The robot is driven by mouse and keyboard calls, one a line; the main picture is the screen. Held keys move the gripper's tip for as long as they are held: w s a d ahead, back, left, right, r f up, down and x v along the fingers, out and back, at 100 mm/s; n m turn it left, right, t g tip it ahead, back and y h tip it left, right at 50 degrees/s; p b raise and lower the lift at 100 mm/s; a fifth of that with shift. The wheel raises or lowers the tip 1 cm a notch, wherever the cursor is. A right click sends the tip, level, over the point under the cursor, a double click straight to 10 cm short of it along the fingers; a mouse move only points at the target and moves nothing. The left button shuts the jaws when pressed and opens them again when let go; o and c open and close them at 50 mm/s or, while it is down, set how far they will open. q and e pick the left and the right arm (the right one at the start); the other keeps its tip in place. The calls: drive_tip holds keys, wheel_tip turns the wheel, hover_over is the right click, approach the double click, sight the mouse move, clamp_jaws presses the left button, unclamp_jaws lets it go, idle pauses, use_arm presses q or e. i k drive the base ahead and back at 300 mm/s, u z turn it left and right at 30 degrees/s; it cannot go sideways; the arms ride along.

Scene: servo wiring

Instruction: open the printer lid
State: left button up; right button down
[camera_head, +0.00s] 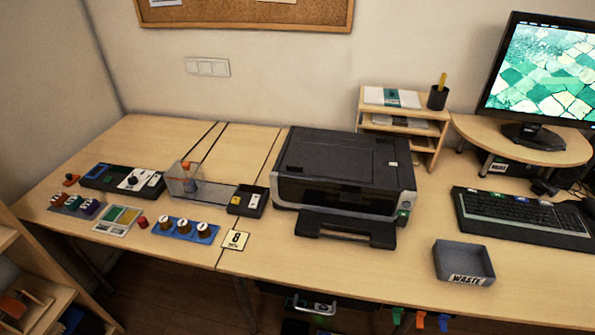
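A black and grey printer (340,182) stands on the wooden desk, a little right of the picture's middle. Its dark flat lid (335,156) lies shut on top. Its dark output tray (345,229) sticks out at the front. A small green mark shows at its lower right front corner. Neither of my grippers is in view, and nothing touches the printer.
A waste bin (464,262) and a keyboard (525,213) lie right of the printer. A paper shelf (405,127) stands behind it, near a monitor (540,75). A small black box (247,201) and a blue knob board (185,229) are left. Bare desk (320,272) lies in front.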

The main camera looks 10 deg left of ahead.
sight(326, 161)
drive_tip(key=k, duration=0.3)
drive_tip(key=u, duration=1.4)
drive_tip(key=i, duration=0.95)
drive_tip(key=z, duration=1.55)
